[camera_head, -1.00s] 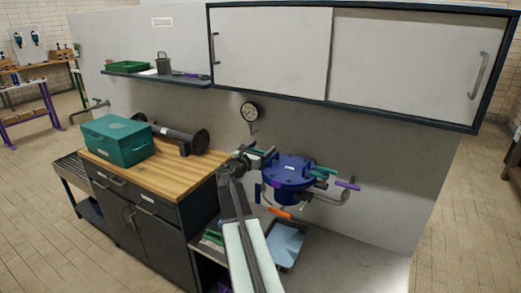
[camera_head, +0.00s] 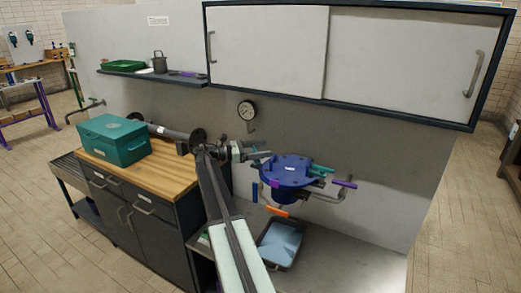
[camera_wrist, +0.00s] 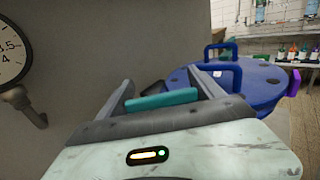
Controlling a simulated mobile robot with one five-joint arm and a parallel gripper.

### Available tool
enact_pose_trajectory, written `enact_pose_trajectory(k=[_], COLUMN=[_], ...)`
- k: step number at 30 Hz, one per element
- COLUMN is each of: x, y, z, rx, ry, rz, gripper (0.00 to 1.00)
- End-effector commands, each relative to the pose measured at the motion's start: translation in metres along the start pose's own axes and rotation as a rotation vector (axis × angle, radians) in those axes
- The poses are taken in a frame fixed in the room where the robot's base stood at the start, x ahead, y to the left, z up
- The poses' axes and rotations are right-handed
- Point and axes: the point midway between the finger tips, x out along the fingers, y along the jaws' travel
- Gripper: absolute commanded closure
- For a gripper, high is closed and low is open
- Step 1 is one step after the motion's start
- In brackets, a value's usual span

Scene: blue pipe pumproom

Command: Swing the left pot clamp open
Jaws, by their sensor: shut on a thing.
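The blue pot (camera_head: 288,170) is mounted against the wall right of the workbench. Its lid also shows in the wrist view (camera_wrist: 262,92), with blue arched handles on top. My gripper (camera_head: 254,152) is at the pot's upper left. In the wrist view, my gripper (camera_wrist: 162,92) is shut on the teal handle (camera_wrist: 160,99) of the left pot clamp, which lies across between the fingers. The handle stands left of the lid, with a visible gap. The clamp's joint to the pot is hidden. Another teal clamp handle (camera_head: 322,169) is at the pot's right side.
A purple-tipped lever (camera_head: 344,184) and an orange-tipped lever (camera_head: 276,210) stick out by the pot. A pressure gauge (camera_head: 247,110) is on the wall behind. The wooden bench (camera_head: 165,173) with a teal toolbox (camera_head: 114,139) is left. A tray (camera_head: 280,243) lies below.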

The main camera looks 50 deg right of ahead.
Motion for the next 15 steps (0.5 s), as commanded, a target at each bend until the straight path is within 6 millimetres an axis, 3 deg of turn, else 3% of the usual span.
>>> enact_pose_trajectory(k=[15], x=[0.001], y=[-0.008], z=[0.0], rx=[0.001], ry=[-0.001], rz=[-0.303], gripper=[0.64])
